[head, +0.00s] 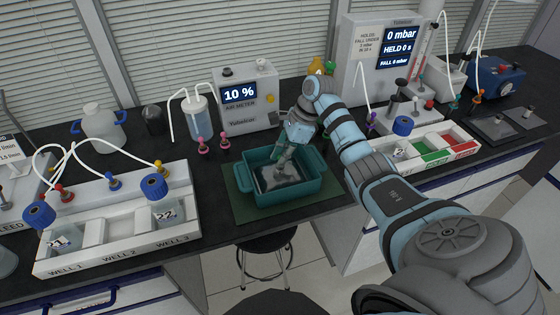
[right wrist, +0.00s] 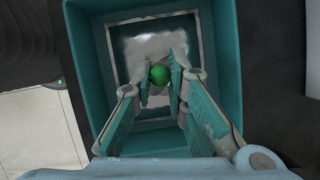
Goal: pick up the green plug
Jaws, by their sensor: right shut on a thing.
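The green plug (right wrist: 159,75) shows as a round green knob between the two fingers of my right gripper (right wrist: 162,82) in the right wrist view. The fingers are closed in on it from both sides. In the head view my right gripper (head: 279,168) reaches down into the teal tub (head: 318,186), and I cannot make out the plug there. The tub has a grey, glossy floor area in the right wrist view. I cannot tell whether the plug touches that floor. My left gripper is not in view.
The tub stands on a dark green mat (head: 243,212) near the bench's front edge. A white three-well tray (head: 118,232) is at left. The air meter (head: 248,97) and several pink-topped plugs stand behind. A red-and-green sectioned tray (head: 428,150) is at right.

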